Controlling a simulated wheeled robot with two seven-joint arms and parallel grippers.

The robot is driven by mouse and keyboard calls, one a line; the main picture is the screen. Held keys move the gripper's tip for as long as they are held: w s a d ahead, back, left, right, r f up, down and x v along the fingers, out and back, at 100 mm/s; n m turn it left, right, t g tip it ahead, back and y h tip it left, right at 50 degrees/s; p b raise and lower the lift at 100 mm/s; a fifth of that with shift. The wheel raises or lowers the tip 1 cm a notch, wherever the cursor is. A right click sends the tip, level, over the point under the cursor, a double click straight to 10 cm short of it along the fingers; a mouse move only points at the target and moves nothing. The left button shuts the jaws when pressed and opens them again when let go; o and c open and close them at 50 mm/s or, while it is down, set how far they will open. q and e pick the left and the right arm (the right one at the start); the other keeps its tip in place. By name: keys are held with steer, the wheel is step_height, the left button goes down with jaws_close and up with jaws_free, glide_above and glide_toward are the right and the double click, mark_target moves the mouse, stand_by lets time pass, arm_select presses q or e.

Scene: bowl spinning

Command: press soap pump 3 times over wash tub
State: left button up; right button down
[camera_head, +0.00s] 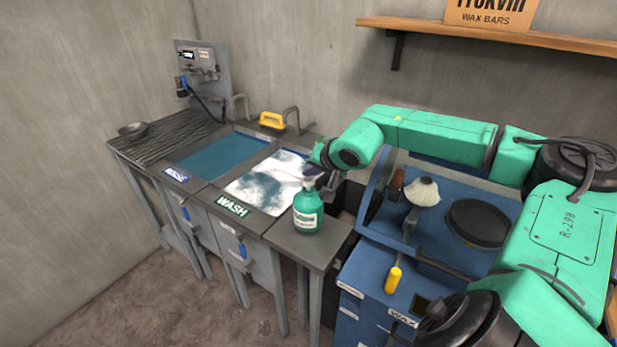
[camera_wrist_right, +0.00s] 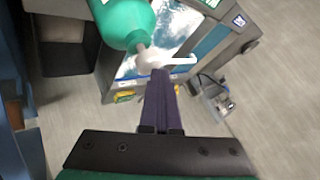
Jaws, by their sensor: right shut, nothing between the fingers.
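A green soap pump bottle (camera_head: 307,213) with a pale label stands upright on the grey counter beside the wash tub (camera_head: 232,207). The tub holds white suds over blue water. My right gripper (camera_head: 316,175) is at the top of the bottle and partly hides the pump head in the head view. In the right wrist view the bottle (camera_wrist_right: 122,20) and its white pump nozzle (camera_wrist_right: 180,61) show just beyond the tips of my right gripper (camera_wrist_right: 156,76). The fingers are shut with nothing between them; I cannot tell whether they touch the pump. My left gripper is out of view.
A rinse tub (camera_head: 222,155) of blue water lies left of the wash tub. A blue wax station (camera_head: 430,262) with a round dark pad stands right. A wooden shelf (camera_head: 500,36) hangs above.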

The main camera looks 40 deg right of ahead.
steer(key=shift+f+b, duration=0.3)
steer(key=shift+f, duration=0.2)
steer(key=shift+s, duration=0.1)
steer(key=shift+r+p, duration=0.85)
steer(key=shift+r, duration=0.5)
step_height(320, 180, up, 5)
steer(key=p, duration=0.3)
steer(key=shift+r, duration=0.1)
stand_by(0.3)
